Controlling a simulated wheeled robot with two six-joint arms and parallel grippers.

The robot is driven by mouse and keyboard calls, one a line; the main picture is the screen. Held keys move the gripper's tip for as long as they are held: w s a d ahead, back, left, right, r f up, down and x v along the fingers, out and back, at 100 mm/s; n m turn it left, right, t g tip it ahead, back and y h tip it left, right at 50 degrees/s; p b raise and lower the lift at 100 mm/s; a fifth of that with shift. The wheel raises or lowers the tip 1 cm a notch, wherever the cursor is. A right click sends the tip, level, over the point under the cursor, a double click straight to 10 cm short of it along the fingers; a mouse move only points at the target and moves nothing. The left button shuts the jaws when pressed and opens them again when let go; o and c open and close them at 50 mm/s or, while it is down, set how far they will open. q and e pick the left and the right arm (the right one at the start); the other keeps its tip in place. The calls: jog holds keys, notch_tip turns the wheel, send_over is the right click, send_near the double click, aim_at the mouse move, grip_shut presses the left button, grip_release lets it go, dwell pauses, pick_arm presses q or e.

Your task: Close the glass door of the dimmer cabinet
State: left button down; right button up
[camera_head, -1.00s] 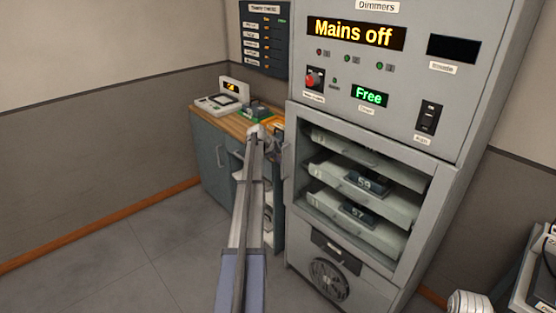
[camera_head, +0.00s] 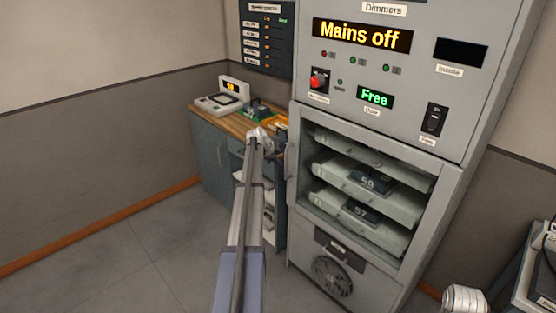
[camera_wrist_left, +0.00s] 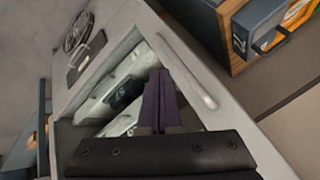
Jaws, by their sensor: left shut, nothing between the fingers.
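The dimmer cabinet (camera_head: 478,95) stands right of centre in the head view. Its glass door, with a pale frame (camera_head: 428,220) and a handle at the left edge (camera_head: 291,165), lies at or close to the cabinet front; I cannot tell whether a gap remains. Trays numbered 59 and 57 show inside the frame. My left gripper (camera_head: 258,137) is shut and empty, left of the handle in the head view. In the left wrist view its dark fingers (camera_wrist_left: 161,92) are together, beside the long handle (camera_wrist_left: 186,75); contact is unclear.
A wooden-topped desk (camera_head: 240,122) with small devices stands left of the cabinet, behind my left gripper. A wall panel (camera_head: 266,40) hangs above it. The cabinet displays read "Mains off" (camera_head: 362,35) and "Free" (camera_head: 375,97). The floor at left is clear.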

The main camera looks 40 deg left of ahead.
pick_arm(q)
jog(key=p+v, duration=0.5)
jog(key=v, duration=0.3)
jog(key=shift+s+a+p, duration=0.2)
jog(key=shift+a+p, duration=0.2)
jog(key=shift+a, duration=0.05)
